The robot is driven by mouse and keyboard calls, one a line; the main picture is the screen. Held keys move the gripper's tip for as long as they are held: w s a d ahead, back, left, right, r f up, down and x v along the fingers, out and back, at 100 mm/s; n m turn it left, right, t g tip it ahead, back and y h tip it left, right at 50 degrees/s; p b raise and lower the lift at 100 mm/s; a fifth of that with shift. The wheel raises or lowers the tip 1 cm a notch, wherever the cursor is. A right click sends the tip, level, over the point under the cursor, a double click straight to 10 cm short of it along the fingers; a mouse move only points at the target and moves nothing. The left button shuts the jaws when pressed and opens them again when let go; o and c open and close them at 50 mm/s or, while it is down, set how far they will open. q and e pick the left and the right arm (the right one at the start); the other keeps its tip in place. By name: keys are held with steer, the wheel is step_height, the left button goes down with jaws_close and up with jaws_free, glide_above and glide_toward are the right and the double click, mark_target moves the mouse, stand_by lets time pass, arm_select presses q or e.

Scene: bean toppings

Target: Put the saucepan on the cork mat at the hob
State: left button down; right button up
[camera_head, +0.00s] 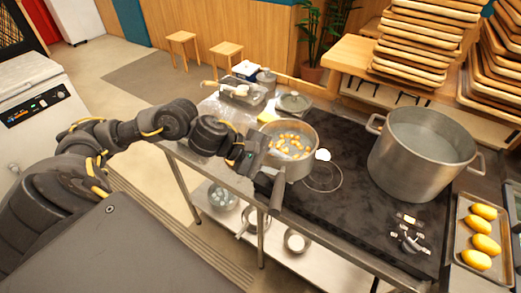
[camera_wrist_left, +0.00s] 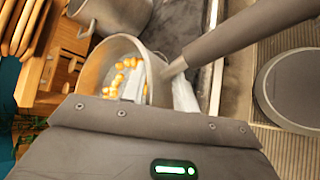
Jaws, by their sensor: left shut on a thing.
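The steel saucepan (camera_head: 302,166) is at the left end of the black hob (camera_head: 350,200), with orange-yellow pieces and pale liquid in it. Its dark handle (camera_head: 277,193) points toward me. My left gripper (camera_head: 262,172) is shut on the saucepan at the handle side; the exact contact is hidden. In the left wrist view the saucepan (camera_wrist_left: 95,65) looks tilted beyond the gripper body, and its handle (camera_wrist_left: 250,28) runs to the upper right. I cannot tell whether the pan touches the surface below. I cannot make out the cork mat. My right gripper is not in view.
A large steel pot (camera_head: 415,165) stands on the hob's right side. A tray of yellow items (camera_head: 478,245) lies at the far right. A lidded dish (camera_head: 293,103) and a yellow block (camera_head: 267,117) sit behind the saucepan.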

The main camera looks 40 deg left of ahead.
arm_select(q)
steer(key=shift+d+r, duration=0.4)
steer(key=shift+d, duration=0.1)
steer(key=shift+w+d+f+n+t+y, duration=0.15)
steer(key=shift+d+f+n+t+y, duration=0.15)
steer(key=shift+d+f+n, duration=0.35)
steer(key=shift+w+a+f+n+t+y, duration=0.25)
steer(key=shift+a+f+n+t+y, duration=0.15)
steer(key=shift+n+y, duration=0.2)
steer(key=shift+w+a+f+n+t+y, duration=0.2)
steer(key=shift+a+f+n+t+y, duration=0.15)
steer(key=shift+n+t+y, duration=0.2)
steer(key=a+n+t+y, duration=0.1)
steer(key=a+n+y, duration=0.1)
steer(key=w+a+n+y, duration=0.1)
steer(key=a+n+y, duration=0.1)
steer(key=n, duration=0.1)
steer(key=shift+w+a+f+t+p, duration=0.1)
steer(key=shift+w+a+t+p, duration=0.1)
steer(key=shift+a+t+p, duration=0.15)
steer(key=shift+w+a+r+n+y, duration=0.3)
steer(key=shift+a+y, duration=0.1)
steer(key=shift+y, duration=0.15)
steer(key=shift+a, duration=0.3)
steer(key=shift+s, duration=0.1)
